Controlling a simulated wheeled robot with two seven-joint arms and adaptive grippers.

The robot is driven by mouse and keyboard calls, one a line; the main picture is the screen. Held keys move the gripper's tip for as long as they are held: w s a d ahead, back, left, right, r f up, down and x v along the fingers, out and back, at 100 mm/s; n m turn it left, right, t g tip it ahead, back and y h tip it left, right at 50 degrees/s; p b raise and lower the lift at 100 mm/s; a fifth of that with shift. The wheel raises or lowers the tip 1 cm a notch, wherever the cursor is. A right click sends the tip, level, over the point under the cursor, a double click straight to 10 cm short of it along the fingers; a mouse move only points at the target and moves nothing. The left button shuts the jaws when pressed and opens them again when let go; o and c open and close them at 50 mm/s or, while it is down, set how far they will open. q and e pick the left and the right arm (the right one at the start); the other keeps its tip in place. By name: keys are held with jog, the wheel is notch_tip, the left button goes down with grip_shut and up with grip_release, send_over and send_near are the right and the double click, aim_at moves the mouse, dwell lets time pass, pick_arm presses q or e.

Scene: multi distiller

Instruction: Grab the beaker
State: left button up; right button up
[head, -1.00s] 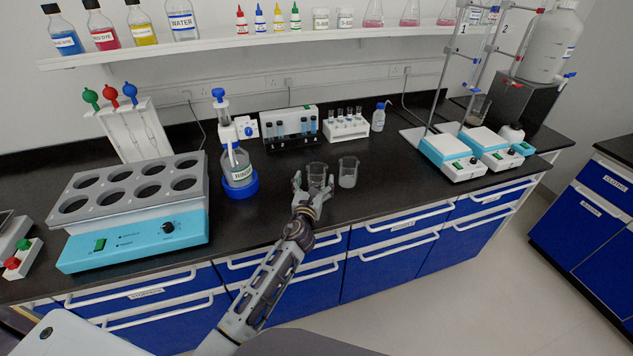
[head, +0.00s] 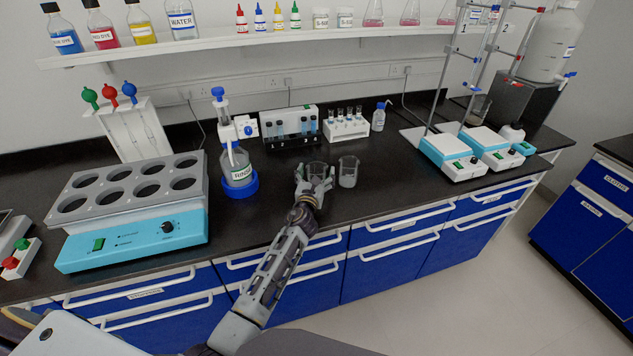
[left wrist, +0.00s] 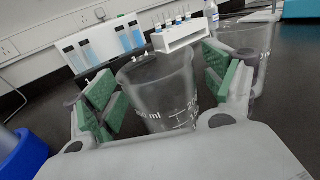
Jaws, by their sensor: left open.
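A clear glass beaker (head: 317,170) stands on the black bench top near its front edge. In the left wrist view the same beaker (left wrist: 162,90), with white volume marks, sits between the two green-padded fingers. My left gripper (head: 315,182) is open around it, with a gap visible at the left pad; contact at the right pad is unclear. A second beaker (head: 348,172) stands just to the right; it also shows in the left wrist view (left wrist: 247,42), behind the right finger. My right gripper is not in view.
Tube racks (head: 346,128) stand behind the beakers. Hot plates (head: 455,155) are at the right. The bench between the second beaker and the hot plates is clear.

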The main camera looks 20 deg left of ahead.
pick_arm(q)
jog(key=shift+w, duration=0.1)
dwell(0.4)
jog(key=c, duration=1.1)
